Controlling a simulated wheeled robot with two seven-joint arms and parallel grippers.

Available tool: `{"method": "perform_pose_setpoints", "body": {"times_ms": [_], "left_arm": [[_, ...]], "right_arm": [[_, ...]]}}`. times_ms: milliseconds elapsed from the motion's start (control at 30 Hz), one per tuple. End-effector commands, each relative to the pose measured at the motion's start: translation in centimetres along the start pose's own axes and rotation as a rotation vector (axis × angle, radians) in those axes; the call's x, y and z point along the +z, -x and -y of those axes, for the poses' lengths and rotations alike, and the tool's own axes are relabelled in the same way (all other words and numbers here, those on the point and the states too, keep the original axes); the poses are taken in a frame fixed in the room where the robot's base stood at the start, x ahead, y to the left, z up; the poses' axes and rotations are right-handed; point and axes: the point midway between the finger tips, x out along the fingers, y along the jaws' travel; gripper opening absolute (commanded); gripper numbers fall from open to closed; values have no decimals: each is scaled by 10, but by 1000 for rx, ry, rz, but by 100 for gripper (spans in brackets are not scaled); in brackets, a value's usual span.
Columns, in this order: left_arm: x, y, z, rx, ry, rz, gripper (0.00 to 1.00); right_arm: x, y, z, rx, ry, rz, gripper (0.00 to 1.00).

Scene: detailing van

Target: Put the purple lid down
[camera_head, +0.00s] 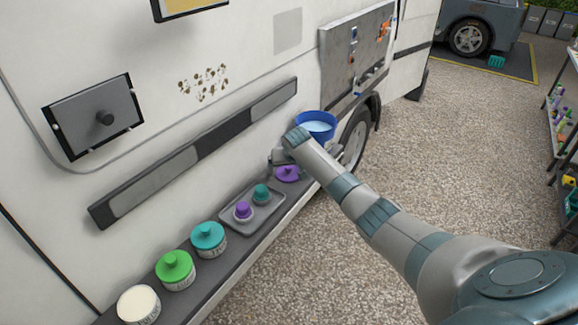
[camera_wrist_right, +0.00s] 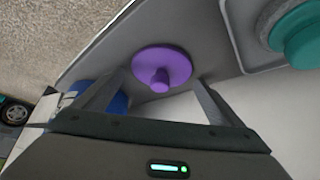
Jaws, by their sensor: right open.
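The purple lid (camera_head: 288,174), a flat disc with a knob, lies on the dark shelf along the van, between the grey tray and the blue bucket. It also shows in the right wrist view (camera_wrist_right: 162,68), knob towards my gripper. My right gripper (camera_head: 278,160) is at the lid. In the right wrist view its two fingers (camera_wrist_right: 155,92) stand apart on either side of the knob with clear gaps, so it is open and holds nothing. My left gripper is not in the head view.
A grey tray (camera_head: 231,229) holds a purple-topped and a teal-topped item. A blue bucket (camera_head: 316,126) stands just beyond the lid. Teal-lidded (camera_head: 208,238), green-lidded (camera_head: 175,268) and open cream (camera_head: 138,304) jars line the near shelf. The van wall rises closely behind.

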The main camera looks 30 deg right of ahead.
Motion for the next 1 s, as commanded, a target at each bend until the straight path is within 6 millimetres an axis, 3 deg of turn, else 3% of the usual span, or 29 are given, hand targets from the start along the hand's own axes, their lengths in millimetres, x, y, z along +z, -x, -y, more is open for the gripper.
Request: {"method": "perform_pose_setpoints", "body": {"times_ms": [367, 1000], "left_arm": [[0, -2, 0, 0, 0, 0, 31], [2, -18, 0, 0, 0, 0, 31]], "right_arm": [[-2, 20, 0, -1, 0, -3, 90], [-2, 109, 0, -1, 0, -2, 90]]}}
